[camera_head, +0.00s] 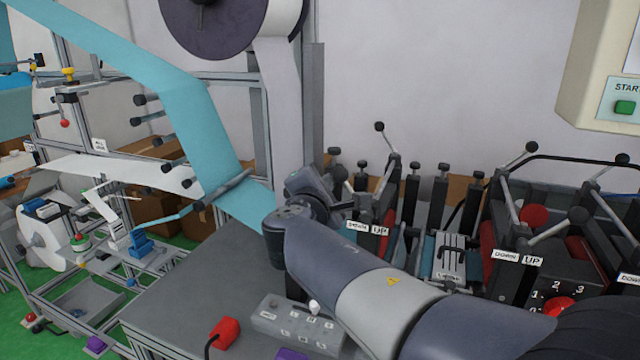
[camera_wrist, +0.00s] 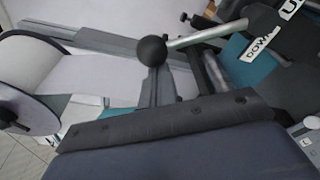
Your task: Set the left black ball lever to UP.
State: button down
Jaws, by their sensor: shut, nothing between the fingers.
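The left black ball lever shows its black ball (camera_wrist: 151,51) in the wrist view, on a pale rod running right toward a DOWN/UP sign (camera_wrist: 270,28). In the head view its ball (camera_head: 340,174) seems to show just right of my wrist, above the left DOWN/UP sign (camera_head: 367,228); its rod is partly hidden. My gripper (camera_wrist: 165,122) fills the lower wrist view as a dark edge, shut and empty, with the ball just above that edge. I cannot tell whether they touch. In the head view my gripper (camera_head: 318,192) is mostly hidden by my wrist.
A switch box (camera_head: 296,322) sits on the grey table (camera_head: 190,300). Blue web (camera_head: 200,120) hangs left.

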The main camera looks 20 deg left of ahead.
jog(key=shift+d+b, duration=0.1)
jog(key=shift+b, duration=0.3)
jog(key=shift+d+r+m+b, duration=0.1)
jog(key=shift+r+m+b, duration=0.1)
jog(key=shift+m+b, duration=0.15)
jog(key=shift+d+r+b, duration=0.1)
jog(key=shift+d+b, duration=0.05)
jog(key=shift+b, duration=0.2)
jog(key=m+b, duration=0.1)
jog(key=b, duration=0.1)
jog(key=d+m+b, duration=0.1)
jog(key=b, duration=0.1)
jog(key=shift+s+d+r+t, duration=0.1)
jog(key=shift+d+r+t, duration=0.15)
jog(key=shift+r+t, duration=0.05)
jog(key=d+r+m+t+b, duration=0.1)
jog(key=d+m+t+b, duration=0.1)
jog(key=d+m+b, duration=0.8)
jog(key=m+b, duration=0.2)
jog(key=b, duration=0.7)
jog(key=shift+s+d, duration=0.2)
jog(key=shift+s, duration=0.2)
jog(key=shift+r+m, duration=0.15)
jog(key=shift+m, duration=0.2)
